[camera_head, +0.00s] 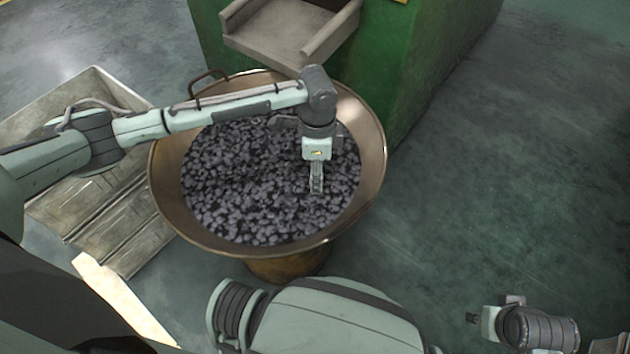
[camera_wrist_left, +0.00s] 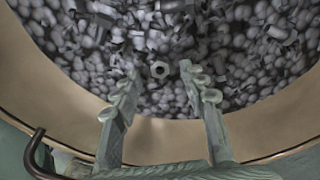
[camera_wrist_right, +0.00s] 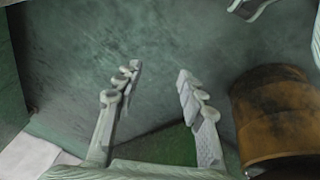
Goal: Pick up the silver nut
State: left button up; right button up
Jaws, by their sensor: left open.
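A silver hexagonal nut (camera_wrist_left: 159,69) with a dark round hole lies on top of the grey parts in the bowl. In the left wrist view it shows between my left fingertips and slightly beyond them. I cannot pick it out in the head view. My left gripper (camera_head: 316,188) points down over the right part of the bowl. In the left wrist view its two fingers (camera_wrist_left: 160,78) are apart with nothing between them. My right gripper (camera_head: 473,318) is at the lower right, away from the bowl; in the right wrist view its fingers (camera_wrist_right: 158,72) are apart and empty.
The wide metal bowl (camera_head: 376,150) has a raised rim and a side handle (camera_head: 207,76). A green machine (camera_head: 425,60) with a metal chute (camera_head: 285,35) stands behind it. A metal tray (camera_head: 60,195) lies at left. Floor at right is clear. A rusty brown drum (camera_wrist_right: 275,115) shows in the right wrist view.

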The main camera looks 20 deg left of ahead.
pick_arm(q)
jog(key=shift+f, duration=0.5)
jog(key=c, duration=0.7)
grip_shut()
pick_arm(e)
jog(key=shift+r, duration=0.15)
pick_arm(q)
jog(key=shift+r, duration=0.1)
